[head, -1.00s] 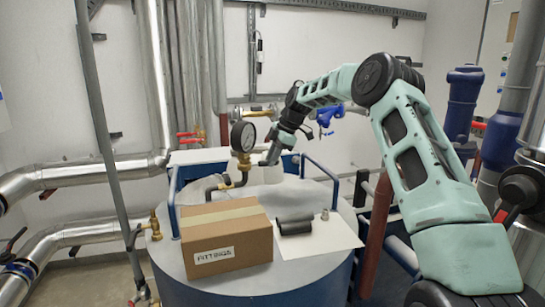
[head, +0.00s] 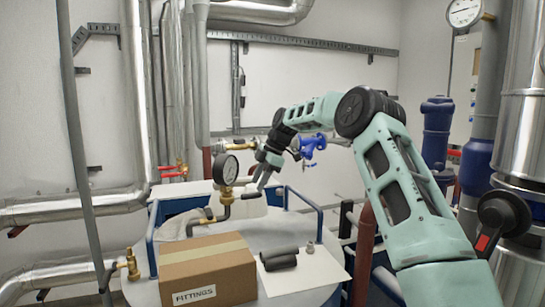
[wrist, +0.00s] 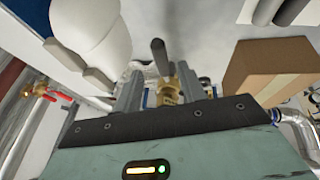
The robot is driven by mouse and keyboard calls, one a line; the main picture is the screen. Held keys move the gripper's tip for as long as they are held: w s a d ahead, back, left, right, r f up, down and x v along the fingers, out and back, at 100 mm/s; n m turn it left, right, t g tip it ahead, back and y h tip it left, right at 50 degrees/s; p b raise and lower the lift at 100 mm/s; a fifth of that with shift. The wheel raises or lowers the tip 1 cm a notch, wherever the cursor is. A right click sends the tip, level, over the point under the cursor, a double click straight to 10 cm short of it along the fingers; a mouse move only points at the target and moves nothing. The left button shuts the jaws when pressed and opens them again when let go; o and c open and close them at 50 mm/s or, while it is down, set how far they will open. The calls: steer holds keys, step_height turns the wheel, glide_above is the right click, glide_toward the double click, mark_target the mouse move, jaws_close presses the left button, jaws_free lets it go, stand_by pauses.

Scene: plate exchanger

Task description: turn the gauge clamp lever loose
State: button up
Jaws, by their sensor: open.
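The pressure gauge (head: 225,168), with a dark rim and pale face, stands upright on a brass fitting and dark bent pipe above the tank. A dark lever grip (head: 250,195) sticks out beside the fitting, below my gripper (head: 263,172). My gripper is open, pointing down, just right of the gauge. In the wrist view the two grey fingers of my gripper (wrist: 160,92) stand apart. A dark rod (wrist: 158,55), apparently the lever, and a brass fitting (wrist: 167,92) show in the gap between them. Whether a finger touches the lever cannot be told.
A cardboard box labelled FITTINGS (head: 207,272) and a white sheet (head: 310,275) with a dark roll (head: 279,260) lie on the tank top. Blue rails (head: 305,208) edge the tank. A red-handled valve (head: 173,171) is behind at left.

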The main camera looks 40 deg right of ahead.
steer(key=b+v, duration=0.1)
steer(key=v, duration=1.2)
steer(key=shift+d+r, duration=0.15)
steer(key=shift+r, duration=0.15)
steer(key=shift+s, duration=0.15)
